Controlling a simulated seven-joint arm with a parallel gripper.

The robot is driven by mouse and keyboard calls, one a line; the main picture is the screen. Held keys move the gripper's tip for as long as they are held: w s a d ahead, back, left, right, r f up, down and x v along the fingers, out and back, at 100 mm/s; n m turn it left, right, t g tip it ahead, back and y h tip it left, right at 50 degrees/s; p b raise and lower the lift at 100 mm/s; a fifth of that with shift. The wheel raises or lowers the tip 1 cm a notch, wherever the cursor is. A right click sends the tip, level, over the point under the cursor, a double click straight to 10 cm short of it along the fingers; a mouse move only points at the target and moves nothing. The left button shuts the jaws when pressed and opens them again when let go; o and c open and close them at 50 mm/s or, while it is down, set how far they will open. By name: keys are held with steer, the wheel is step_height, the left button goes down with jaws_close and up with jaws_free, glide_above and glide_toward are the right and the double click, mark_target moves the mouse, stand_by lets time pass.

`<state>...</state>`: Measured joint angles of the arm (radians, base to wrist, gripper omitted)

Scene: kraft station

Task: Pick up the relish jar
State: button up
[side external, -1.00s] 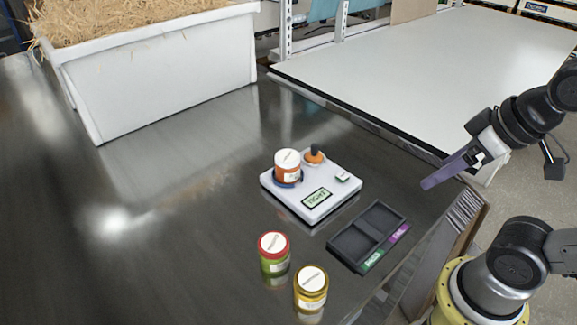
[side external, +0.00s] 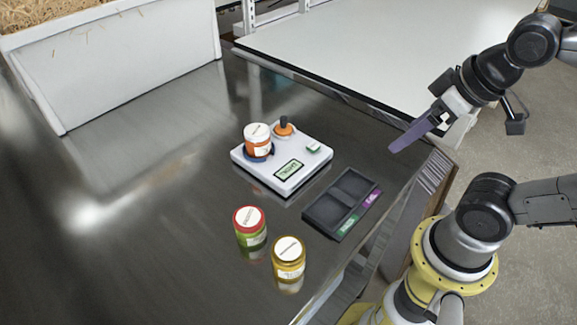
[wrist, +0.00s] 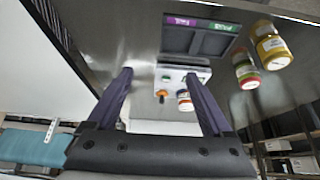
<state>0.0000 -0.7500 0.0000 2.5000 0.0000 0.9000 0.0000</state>
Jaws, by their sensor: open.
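A jar with green contents and a red lid (side external: 250,228) stands upright on the dark table; it also shows in the wrist view (wrist: 245,70). Its label is too small to read, but its green contents fit relish. A yellow jar (side external: 289,259) stands close beside it, also in the wrist view (wrist: 271,45). An orange jar with a white lid (side external: 257,139) stands on a white scale (side external: 283,188). My gripper (side external: 391,150) is raised above the table's right edge, away from all the jars. In the wrist view its two fingers (wrist: 160,73) are apart with nothing held.
A dark two-compartment tray (side external: 312,216) with green and purple labels lies between the jars and my arm. An orange item with a dark knob (side external: 284,128) is on the scale. A white bin of straw (side external: 130,65) stands at the back left. The table's left side is clear.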

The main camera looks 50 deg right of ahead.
steer(key=shift+o, duration=0.2)
steer(key=shift+o, duration=1)
